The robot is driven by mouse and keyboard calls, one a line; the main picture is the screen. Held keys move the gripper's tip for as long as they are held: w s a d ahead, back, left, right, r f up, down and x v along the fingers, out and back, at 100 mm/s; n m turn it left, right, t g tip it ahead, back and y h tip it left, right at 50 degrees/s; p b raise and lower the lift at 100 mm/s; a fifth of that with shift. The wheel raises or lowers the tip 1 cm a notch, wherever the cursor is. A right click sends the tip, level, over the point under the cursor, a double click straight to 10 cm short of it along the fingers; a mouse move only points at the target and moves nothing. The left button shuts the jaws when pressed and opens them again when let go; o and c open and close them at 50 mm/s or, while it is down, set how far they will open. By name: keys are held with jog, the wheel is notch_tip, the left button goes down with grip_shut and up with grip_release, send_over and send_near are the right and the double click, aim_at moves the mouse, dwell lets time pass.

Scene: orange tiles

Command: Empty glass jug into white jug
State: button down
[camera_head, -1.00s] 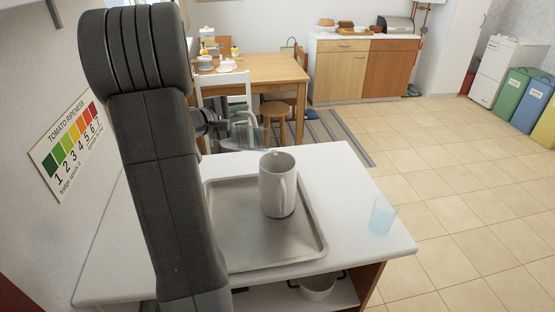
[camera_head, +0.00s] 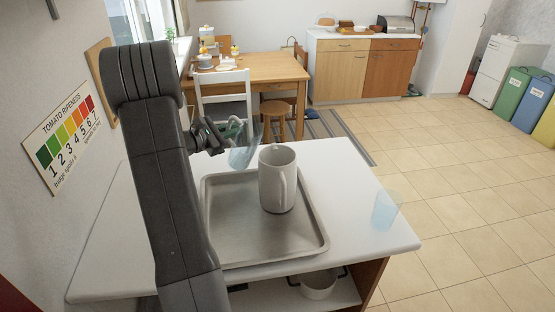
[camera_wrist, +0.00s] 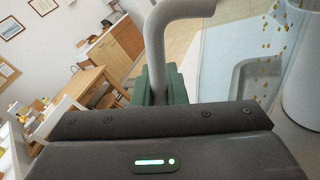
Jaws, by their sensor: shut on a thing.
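The glass jug (camera_head: 241,157) is pale blue and see-through. It is tilted, with its lower part hidden beside the white jug (camera_head: 277,185), which stands upright on a metal tray (camera_head: 235,237). My gripper (camera_head: 214,132) is shut on the glass jug's handle, to the left of the white jug. In the wrist view the green fingers (camera_wrist: 160,84) hold the grey handle (camera_wrist: 155,40), with the clear wall of the jug to the right. Small orange-yellow bits show at the upper right, beside the white jug (camera_wrist: 303,90). I cannot tell whether they are inside the glass or falling.
A pale blue glass (camera_head: 386,211) stands near the right edge of the white table (camera_head: 345,235). A pot (camera_head: 319,286) sits on the shelf below. A wooden table (camera_head: 255,70) and chairs stand behind. Tiled floor is open to the right.

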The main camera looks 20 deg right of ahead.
jog(key=shift+w+a+f+n+h+p, duration=0.1)
jog(key=shift+w+f+n+h+p, duration=0.15)
jog(key=shift+f+n, duration=0.45)
jog(key=shift+w+a+f+n+h+p, duration=0.15)
jog(key=shift+w+f+n, duration=0.15)
jog(key=shift+f+n, duration=0.4)
jog(key=shift+w+a+f+n+h+p, duration=0.1)
jog(key=shift+w+f+n+h, duration=0.15)
jog(key=shift+f+n, duration=0.45)
jog(key=shift+r, duration=0.2)
